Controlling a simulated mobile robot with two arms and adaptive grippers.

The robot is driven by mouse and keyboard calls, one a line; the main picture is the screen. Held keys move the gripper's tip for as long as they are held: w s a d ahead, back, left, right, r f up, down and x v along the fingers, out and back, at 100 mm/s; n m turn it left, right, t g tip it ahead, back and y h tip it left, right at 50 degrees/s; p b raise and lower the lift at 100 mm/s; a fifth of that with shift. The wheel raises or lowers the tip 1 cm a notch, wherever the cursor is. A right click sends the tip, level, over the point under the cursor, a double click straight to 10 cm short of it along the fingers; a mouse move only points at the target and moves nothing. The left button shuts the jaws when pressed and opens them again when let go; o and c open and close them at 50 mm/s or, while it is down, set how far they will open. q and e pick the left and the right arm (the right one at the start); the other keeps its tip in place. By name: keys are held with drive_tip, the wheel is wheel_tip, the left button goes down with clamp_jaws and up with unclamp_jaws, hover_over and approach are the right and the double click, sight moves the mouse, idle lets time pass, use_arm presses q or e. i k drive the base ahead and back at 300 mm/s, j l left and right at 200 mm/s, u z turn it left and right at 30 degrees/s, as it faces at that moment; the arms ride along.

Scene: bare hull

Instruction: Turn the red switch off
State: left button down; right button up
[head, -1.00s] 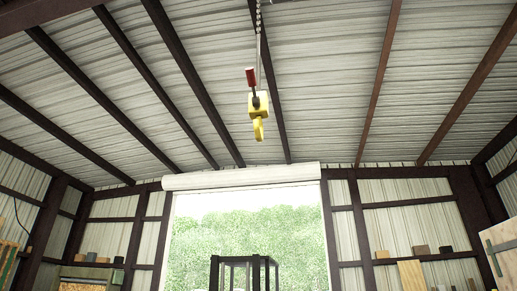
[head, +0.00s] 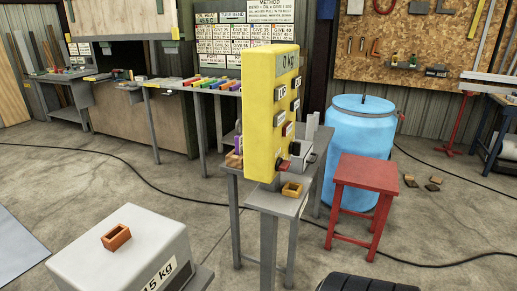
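A tall yellow control box (head: 262,110) stands upright on a grey post in the middle of the head view. It has a "0 kg" display (head: 289,63) at the top and several small labelled buttons down its face. A small red switch (head: 283,165) sticks out near the bottom of that face, below a dark knob (head: 294,148). The switch is too small to tell its position. Neither of my grippers is in view.
A grey "15 kg" block (head: 122,255) with an orange open box (head: 116,237) on top stands at front left. A red stool (head: 366,175) and a blue barrel (head: 361,125) stand right of the control box. A dark cable crosses the concrete floor.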

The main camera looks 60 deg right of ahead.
sight(282, 166)
drive_tip(key=z, duration=2)
